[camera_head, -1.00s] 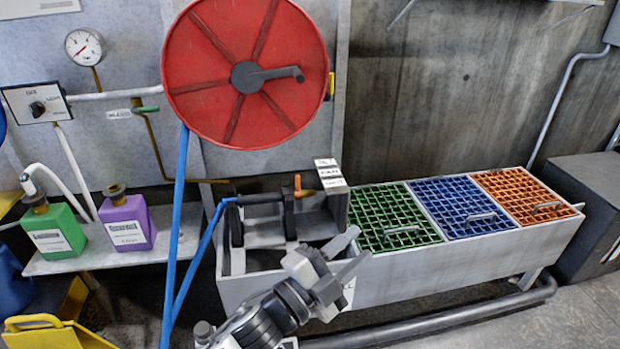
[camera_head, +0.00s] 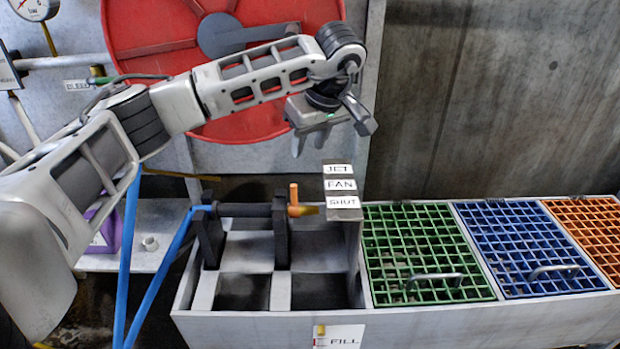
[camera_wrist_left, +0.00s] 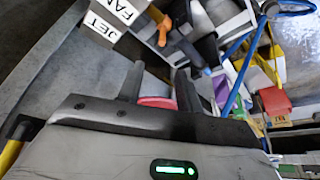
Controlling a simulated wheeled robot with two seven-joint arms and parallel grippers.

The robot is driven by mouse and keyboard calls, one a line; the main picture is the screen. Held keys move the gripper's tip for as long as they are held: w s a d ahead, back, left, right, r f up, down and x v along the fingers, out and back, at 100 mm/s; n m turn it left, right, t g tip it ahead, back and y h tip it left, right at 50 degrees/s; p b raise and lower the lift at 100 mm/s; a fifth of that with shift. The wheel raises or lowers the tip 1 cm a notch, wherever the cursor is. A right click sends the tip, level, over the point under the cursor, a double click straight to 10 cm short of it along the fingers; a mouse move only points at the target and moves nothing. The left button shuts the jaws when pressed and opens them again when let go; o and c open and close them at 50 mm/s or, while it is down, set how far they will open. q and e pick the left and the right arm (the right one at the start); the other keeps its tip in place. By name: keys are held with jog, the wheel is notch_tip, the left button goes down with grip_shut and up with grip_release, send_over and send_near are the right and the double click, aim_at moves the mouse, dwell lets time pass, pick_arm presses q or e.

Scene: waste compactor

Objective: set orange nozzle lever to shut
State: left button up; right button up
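The orange nozzle lever (camera_head: 294,195) stands upright at the right end of a dark horizontal pipe over the grey trough. A yellow-brass tip (camera_head: 307,210) beside it points right, towards the sign block. The block carries the labels JET (camera_head: 338,169), FAN (camera_head: 340,185) and SHUT (camera_head: 342,202), top to bottom. I cannot tell which label the lever is set to. My left gripper (camera_head: 311,148) is above the lever, fingers down, apart and empty. In the left wrist view the spread fingers (camera_wrist_left: 157,70) are apart from the orange lever (camera_wrist_left: 163,32). My right gripper is out of view.
A large red reel (camera_head: 150,50) is on the wall behind my left arm. A blue hose (camera_head: 130,250) runs down at left. Green (camera_head: 425,250), blue (camera_head: 530,250) and orange (camera_head: 590,235) grates cover the trough to the right. The space above the grates is clear.

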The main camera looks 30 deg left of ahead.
aim_at(295, 184)
pick_arm(q)
jog(key=b+x, duration=0.1)
jog(key=x, duration=0.6)
jog(key=b+x, duration=0.1)
jog(key=x, duration=0.6)
jog(key=shift+s+a+f, duration=0.2)
jog(key=shift+f, duration=0.05)
jog(key=shift+w+a+f, duration=0.1)
jog(key=shift+a+f, duration=0.05)
jog(key=shift+f, duration=0.3)
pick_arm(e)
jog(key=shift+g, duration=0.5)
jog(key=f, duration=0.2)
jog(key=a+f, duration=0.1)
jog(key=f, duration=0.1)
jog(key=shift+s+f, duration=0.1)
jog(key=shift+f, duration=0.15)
pick_arm(q)
grip_shut()
